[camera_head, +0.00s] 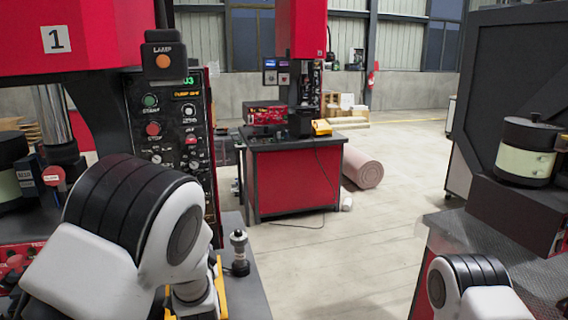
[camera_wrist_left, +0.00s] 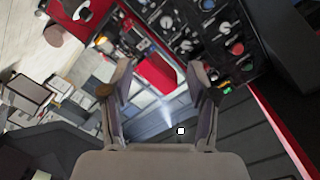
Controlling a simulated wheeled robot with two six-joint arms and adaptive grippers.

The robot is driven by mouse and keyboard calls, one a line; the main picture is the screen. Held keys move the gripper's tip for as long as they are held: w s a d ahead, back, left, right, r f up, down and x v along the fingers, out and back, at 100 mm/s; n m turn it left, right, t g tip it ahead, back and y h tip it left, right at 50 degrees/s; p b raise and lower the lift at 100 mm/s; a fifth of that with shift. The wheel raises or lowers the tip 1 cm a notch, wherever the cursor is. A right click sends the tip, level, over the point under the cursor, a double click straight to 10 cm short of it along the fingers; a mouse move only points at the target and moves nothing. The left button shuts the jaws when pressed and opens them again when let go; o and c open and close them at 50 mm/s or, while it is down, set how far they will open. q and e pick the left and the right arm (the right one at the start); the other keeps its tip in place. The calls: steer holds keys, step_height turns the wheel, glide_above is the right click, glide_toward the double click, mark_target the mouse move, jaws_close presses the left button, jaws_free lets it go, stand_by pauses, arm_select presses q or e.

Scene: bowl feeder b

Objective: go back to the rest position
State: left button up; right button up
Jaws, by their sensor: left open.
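My left arm fills the lower left of the head view, beside the control panel (camera_head: 172,130) of the red machine marked 1 (camera_head: 95,40). In the left wrist view my left gripper (camera_wrist_left: 162,92) has its two fingers spread apart with nothing between them. The control panel also shows in the left wrist view (camera_wrist_left: 205,40), beyond the fingers. In the head view the left fingers are hidden behind the arm. Part of my right arm shows at the bottom right of the head view; its gripper is out of the frame.
A small metal-and-black fitting (camera_head: 239,252) stands on the bench right of my left arm. A red workbench (camera_head: 295,180) with a machine stands farther back. A dark machine with a round drum (camera_head: 527,150) is at the right.

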arm_select(q)
steer(key=s+a+f+g, duration=0.2)
steer(key=a+f, duration=0.2)
steer(key=f, duration=0.6)
steer(key=s+a+f+n+g+h, duration=0.15)
steer(key=s+f+g, duration=0.25)
steer(key=s+f, duration=0.55)
steer(key=s+a+f+m+g, duration=0.1)
steer(key=s+a+f+g, duration=0.2)
steer(key=s+f, duration=0.65)
steer(key=s+d+f+n+g+h, duration=0.2)
steer(key=s+f+n+g, duration=0.1)
steer(key=s, duration=0.8)
steer(key=s+d+f+n+g+h, duration=0.1)
steer(key=s+d+f+n+g, duration=0.1)
steer(key=s, duration=0.9)
steer(key=f+n+g, duration=0.1)
steer(key=g, duration=0.1)
steer(key=shift+f+g+h, duration=0.3)
steer(key=shift+h, duration=0.05)
steer(key=shift+s, duration=0.15)
